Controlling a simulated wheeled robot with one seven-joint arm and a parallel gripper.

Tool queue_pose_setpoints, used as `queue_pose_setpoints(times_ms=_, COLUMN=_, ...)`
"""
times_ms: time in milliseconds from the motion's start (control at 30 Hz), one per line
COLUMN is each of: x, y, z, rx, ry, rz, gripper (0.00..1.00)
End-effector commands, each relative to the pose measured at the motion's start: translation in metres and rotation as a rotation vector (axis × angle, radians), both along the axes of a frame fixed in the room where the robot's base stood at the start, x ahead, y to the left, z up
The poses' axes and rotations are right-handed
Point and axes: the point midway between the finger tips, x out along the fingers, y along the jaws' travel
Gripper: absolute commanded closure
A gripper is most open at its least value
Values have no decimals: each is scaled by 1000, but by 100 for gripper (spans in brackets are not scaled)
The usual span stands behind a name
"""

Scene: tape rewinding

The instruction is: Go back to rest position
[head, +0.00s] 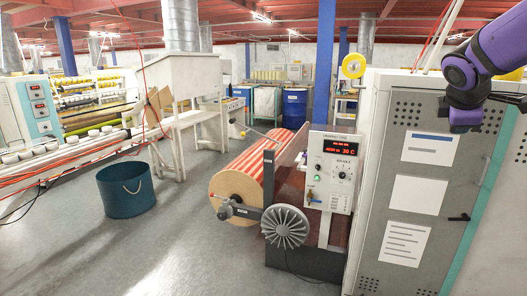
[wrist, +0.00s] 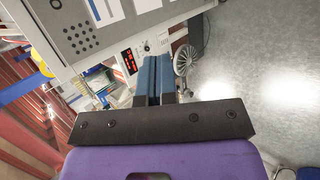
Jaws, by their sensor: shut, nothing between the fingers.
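In the wrist view my gripper (wrist: 156,78) is shut, its two blue fingers side by side with nothing between them. It points past the grey cabinet toward the machine and touches nothing that I can see. The rewinding machine's control panel (head: 333,172) has a red display and a green light. Beside it is the striped orange roll (head: 257,163), with a grey spoked handwheel (head: 285,227) at the front.
The tall grey cabinet (head: 408,250) with paper sheets stands close on the right, beside my arm. A teal bucket (head: 126,192) stands on the floor at left. A blue pillar (head: 325,70) rises behind the machine. The grey floor (head: 175,255) at front left is clear.

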Motion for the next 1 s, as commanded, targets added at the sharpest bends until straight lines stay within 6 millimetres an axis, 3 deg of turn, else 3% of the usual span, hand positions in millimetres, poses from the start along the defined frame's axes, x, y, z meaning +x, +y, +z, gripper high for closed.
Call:
queue_pose_setpoints(times_ms=33, x=-19, y=17, z=2, rx=66, ry=-41, rz=-50, gripper=100)
queue_pose_setpoints(times_ms=300, x=-111, y=92, z=-13, rx=472, ry=-189, rz=-369, gripper=100)
queue_pose_setpoints(times_ms=500, x=-174, y=138, z=-34, rx=754, ry=-225, rz=-593, gripper=100)
queue_pose_setpoints(times_ms=600, x=-197, y=154, z=-44, rx=859, ry=-223, rz=-679, gripper=100)
queue_pose_setpoints(times_ms=800, x=-219, y=169, z=-54, rx=957, ry=-210, rz=-770, gripper=100)
queue_pose_setpoints(times_ms=1000, x=-221, y=170, z=-54, rx=965, ry=-208, rz=-779, gripper=100)
